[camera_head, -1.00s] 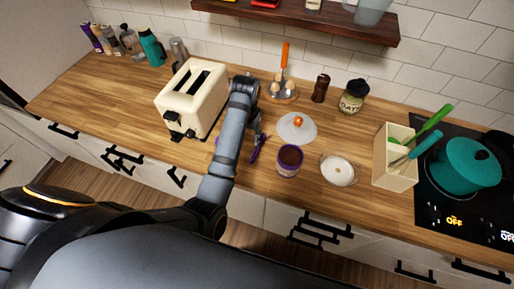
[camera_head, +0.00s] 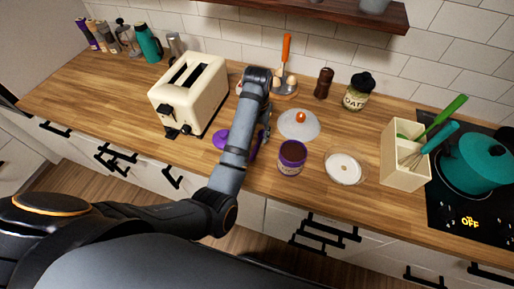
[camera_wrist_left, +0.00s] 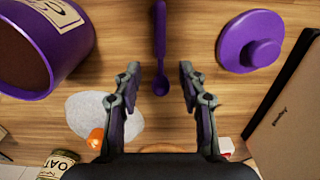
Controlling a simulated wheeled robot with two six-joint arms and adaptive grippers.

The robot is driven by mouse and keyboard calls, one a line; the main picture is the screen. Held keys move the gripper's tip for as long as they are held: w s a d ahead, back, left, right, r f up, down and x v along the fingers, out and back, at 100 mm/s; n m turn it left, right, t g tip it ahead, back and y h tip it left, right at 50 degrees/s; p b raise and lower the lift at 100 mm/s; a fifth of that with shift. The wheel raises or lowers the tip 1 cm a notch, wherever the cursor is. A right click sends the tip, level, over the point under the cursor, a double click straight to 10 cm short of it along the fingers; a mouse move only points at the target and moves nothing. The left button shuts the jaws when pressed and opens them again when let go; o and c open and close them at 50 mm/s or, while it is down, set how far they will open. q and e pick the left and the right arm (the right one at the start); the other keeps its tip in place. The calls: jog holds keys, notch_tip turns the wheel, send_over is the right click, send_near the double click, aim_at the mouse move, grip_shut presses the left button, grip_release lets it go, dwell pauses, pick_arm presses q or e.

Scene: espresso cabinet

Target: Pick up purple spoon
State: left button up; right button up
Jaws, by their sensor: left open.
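The purple spoon (camera_wrist_left: 160,35) lies on the wooden counter in the left wrist view, its handle running to the top edge and its bowl end between my fingers. In the head view only a bit of the spoon (camera_head: 255,149) shows beside my forearm, which hides the rest. My left gripper (camera_wrist_left: 160,75) is open, with one finger on each side of the spoon and neither seen touching it. In the head view the left gripper (camera_head: 265,124) is low over the counter, partly hidden by its arm. My right gripper is not in view.
A purple lid (camera_head: 221,139) and cream toaster (camera_head: 190,95) are left.

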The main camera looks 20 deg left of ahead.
aim_at(257, 144)
pick_arm(q)
notch_tip(257, 144, down, 4)
jog(key=shift+f+b, duration=0.2)
jog(key=shift+b, duration=0.7)
jog(key=shift+f, duration=0.1)
jog(key=c, duration=0.4)
grip_shut()
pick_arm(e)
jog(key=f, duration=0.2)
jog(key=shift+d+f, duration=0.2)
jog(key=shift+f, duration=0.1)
